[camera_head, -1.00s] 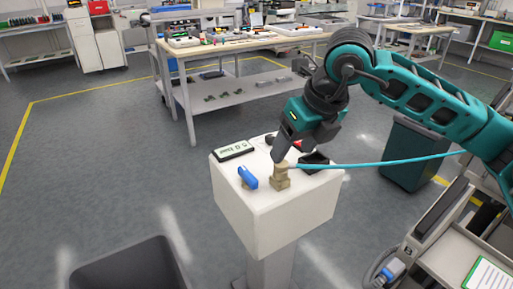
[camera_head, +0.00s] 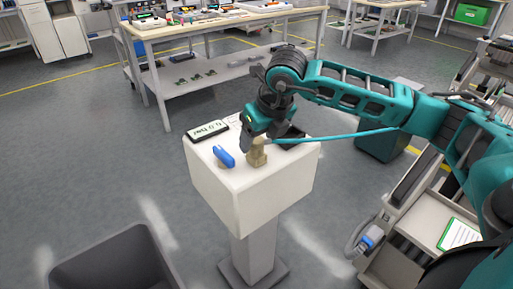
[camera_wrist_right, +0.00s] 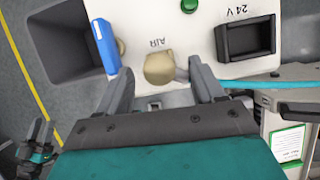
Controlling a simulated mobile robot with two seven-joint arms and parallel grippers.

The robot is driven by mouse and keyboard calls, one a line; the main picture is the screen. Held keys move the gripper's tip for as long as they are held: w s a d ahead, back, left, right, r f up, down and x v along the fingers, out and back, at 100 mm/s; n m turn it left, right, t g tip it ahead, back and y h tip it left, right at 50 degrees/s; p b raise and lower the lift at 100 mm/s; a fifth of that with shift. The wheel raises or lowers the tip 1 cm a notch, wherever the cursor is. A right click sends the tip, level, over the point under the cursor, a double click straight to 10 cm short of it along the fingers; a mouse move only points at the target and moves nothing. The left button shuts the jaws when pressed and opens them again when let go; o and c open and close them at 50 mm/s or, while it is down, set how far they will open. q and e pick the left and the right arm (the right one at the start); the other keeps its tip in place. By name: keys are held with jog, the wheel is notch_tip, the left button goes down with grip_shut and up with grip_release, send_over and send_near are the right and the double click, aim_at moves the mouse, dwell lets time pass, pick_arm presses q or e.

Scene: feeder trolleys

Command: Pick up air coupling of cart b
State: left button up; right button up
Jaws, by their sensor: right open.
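The air coupling (camera_head: 257,153) is a tan, brass-coloured fitting on top of the white pedestal, beside the AIR label. It also shows in the right wrist view (camera_wrist_right: 159,69). A blue hose (camera_wrist_right: 262,84) runs right from beside it; my right finger hides part of their junction. My right gripper (camera_wrist_right: 162,68) is open, with one finger on each side of the coupling; contact cannot be told. Cart b (camera_head: 420,215) stands at the right. What looks like my left gripper (camera_wrist_right: 40,140) is small at the lower left of the wrist view; its jaws are unclear.
The white pedestal (camera_head: 245,195) also carries a blue lever (camera_head: 223,156) left of the coupling and a black 24V socket (camera_wrist_right: 246,38). A grey bin (camera_head: 120,262) stands at the lower left. A blue plug (camera_head: 367,243) sits on the cart's side. Workbenches stand behind.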

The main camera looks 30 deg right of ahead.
jog(key=shift+w+f, duration=0.25)
jog(key=shift+f, duration=0.3)
grip_shut()
